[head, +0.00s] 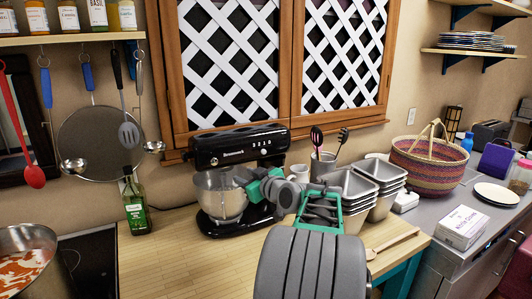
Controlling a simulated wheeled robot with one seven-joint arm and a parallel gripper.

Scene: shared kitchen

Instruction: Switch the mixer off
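The mixer (240,145) is black with a row of small marks and a pale round knob on its head. It stands on the wooden counter below the latticed window, with a steel bowl (219,194) under its head. My arm reaches over the counter from the front. My gripper (248,182) is at the right side of the bowl, in front of the mixer's stand and below its head. Its fingertips are small here and partly merge with the mixer, so I cannot tell whether they touch it. Whether the mixer runs does not show.
A green bottle (136,207) stands left of the mixer, and a pot (29,262) is at the far left. Steel pans (349,186) are stacked right of my arm, with a woven basket (429,165) beyond. A wooden spoon (393,242) lies near the counter's right edge.

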